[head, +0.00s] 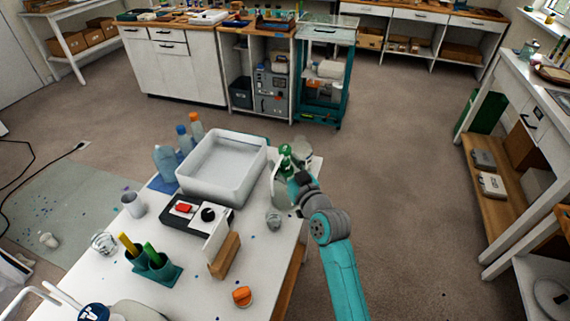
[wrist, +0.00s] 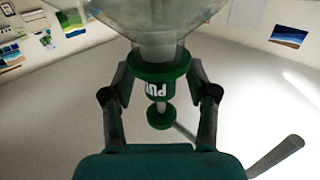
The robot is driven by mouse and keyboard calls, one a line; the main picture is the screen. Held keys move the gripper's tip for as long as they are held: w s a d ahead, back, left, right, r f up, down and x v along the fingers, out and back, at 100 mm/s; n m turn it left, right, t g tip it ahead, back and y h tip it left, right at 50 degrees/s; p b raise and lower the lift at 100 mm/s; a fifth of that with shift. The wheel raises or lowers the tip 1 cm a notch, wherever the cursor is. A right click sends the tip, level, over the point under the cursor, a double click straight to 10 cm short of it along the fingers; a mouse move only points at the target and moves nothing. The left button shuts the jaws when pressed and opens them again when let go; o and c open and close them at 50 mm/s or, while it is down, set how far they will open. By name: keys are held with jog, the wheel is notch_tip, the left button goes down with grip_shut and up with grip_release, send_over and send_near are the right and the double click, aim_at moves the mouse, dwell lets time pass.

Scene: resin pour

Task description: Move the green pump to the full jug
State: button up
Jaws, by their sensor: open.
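The green pump (head: 285,152) sits on top of a pale, see-through jug (head: 281,190) at the right edge of the white table. In the wrist view the pump (wrist: 160,86) appears upside down, with lettering on its collar and the clear jug body (wrist: 160,28) above it. My gripper (head: 296,180) is at the pump. In the wrist view the fingers of my gripper (wrist: 160,72) stand open on either side of the collar. Whether they touch it is unclear. A second pale jug or container (head: 303,148) stands just behind, partly hidden; its contents cannot be told.
On the white table (head: 190,258) are a large white tray (head: 208,195), a scale-like device (head: 184,213), a small clear cup (head: 273,221), an orange-capped item (head: 242,296) and several bottles at the back left. A wooden block (head: 225,256) stands mid-table. Floor is open to the right.

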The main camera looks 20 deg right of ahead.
jog(key=s+d, duration=0.2)
jog(key=s, duration=1)
jog(key=shift+w+r, duration=0.1)
jog(key=shift+r, duration=2.4)
